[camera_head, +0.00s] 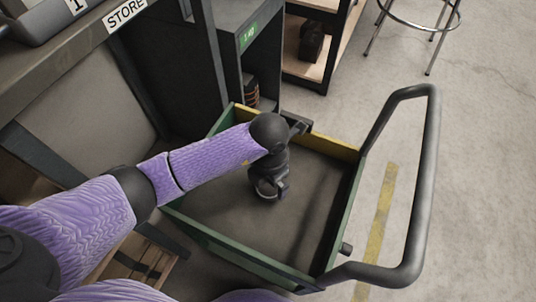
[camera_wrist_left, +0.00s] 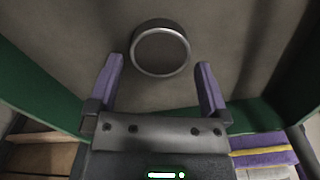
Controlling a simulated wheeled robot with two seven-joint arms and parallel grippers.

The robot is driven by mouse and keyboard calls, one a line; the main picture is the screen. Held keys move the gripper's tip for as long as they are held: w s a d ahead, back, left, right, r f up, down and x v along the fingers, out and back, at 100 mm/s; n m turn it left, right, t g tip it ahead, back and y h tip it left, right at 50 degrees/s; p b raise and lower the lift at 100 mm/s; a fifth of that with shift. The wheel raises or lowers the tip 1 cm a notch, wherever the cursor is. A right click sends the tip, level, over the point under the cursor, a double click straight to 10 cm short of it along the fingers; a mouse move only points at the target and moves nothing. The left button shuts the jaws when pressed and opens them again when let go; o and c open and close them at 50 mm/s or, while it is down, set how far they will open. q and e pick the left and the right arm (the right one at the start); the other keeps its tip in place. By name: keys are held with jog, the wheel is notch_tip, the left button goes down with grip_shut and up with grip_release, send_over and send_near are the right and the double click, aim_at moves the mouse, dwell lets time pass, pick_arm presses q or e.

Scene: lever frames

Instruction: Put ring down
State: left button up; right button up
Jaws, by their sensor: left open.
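A dark metal ring (camera_wrist_left: 160,27) lies on the floor of the cart, beyond my left fingertips in the left wrist view. My left gripper (camera_wrist_left: 159,65) is open, with its two purple-lined fingers apart and nothing held between them. The ring lies just ahead of the gap between them. In the head view my left arm reaches over the cart (camera_head: 225,245), and its gripper (camera_head: 268,190) points down inside it. There the hand largely hides the ring. My right gripper is not in view.
The cart has green and yellow walls and a black push handle (camera_head: 432,180) at the right. Its floor is otherwise bare. A shelf (camera_head: 318,45) and a stool (camera_head: 420,20) stand behind.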

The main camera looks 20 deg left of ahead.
aim_at(269, 186)
pick_arm(q)
notch_tip(269, 186, up, 4)
jog(key=shift+f+p, duration=0.25)
jog(key=shift+p, duration=0.75)
notch_tip(269, 186, up, 6)
jog(key=p, duration=0.4)
jog(key=shift+r, duration=0.25)
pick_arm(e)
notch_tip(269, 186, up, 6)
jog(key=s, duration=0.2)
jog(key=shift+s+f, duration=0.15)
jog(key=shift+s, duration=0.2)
